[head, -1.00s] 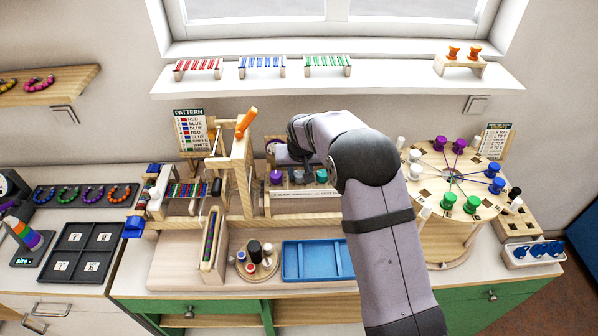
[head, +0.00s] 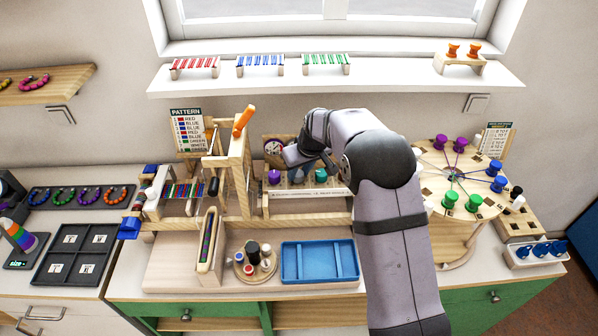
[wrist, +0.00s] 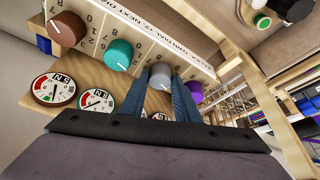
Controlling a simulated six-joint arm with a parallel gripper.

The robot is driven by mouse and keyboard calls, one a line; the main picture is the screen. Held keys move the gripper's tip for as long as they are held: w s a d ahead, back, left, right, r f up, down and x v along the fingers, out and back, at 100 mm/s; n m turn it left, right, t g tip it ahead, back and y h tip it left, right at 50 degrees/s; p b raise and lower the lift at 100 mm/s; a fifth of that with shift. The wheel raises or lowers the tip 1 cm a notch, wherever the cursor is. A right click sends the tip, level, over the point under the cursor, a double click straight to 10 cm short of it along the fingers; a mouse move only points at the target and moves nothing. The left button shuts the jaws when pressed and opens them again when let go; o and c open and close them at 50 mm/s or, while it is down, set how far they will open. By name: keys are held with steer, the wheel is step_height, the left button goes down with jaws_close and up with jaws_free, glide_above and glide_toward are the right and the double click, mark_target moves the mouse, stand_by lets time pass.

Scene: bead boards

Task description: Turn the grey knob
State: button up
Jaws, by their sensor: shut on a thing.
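In the head view the grey knob (head: 298,177) sits under my gripper (head: 301,168), and the fingertips are small there. A white pointer line shows on the knob's face in the wrist view. The dial behind the grey knob is mostly hidden by the fingers.
A brown knob (wrist: 66,29) is farther along the panel. A wooden frame (head: 240,165) rises left of the panel.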

steer(key=o, duration=1)
steer(key=shift+o, duration=0.2)
steer(key=b+v, duration=0.3)
steer(key=v, duration=0.4)
steer(key=shift+r, duration=0.25)
